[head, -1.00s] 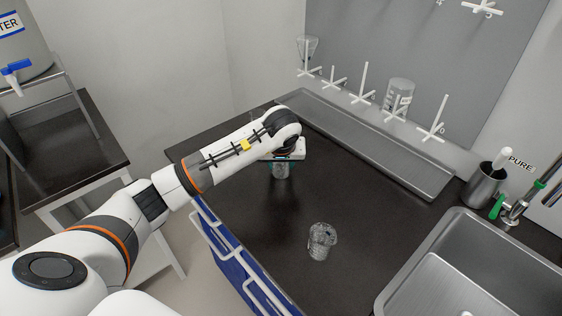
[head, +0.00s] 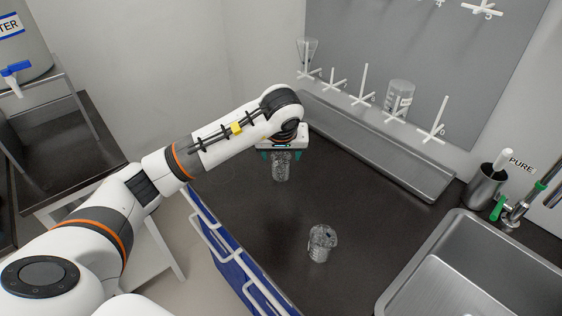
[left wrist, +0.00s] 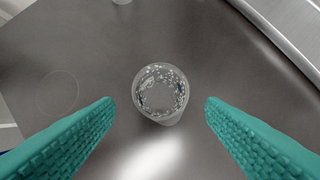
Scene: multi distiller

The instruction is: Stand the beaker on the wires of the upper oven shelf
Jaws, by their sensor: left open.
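A clear glass beaker (head: 281,168) stands on the dark counter, just below my left gripper (head: 281,154) in the head view. In the left wrist view this beaker (left wrist: 160,93) shows from above, between and beyond the teal fingers of my open left gripper (left wrist: 160,115), touching neither. A second clear beaker (head: 321,243) stands apart on the counter nearer the front. I cannot tell which of the two the task means. No oven or wire shelf shows in these frames. My right gripper is not in view.
A metal sink (head: 480,265) lies at the right and a steel trough (head: 380,145) runs along the back. Drying pegs with glassware (head: 399,97) hang above it. A blue-panelled rail (head: 235,262) edges the counter's left front. The counter (head: 385,215) between beakers and sink is clear.

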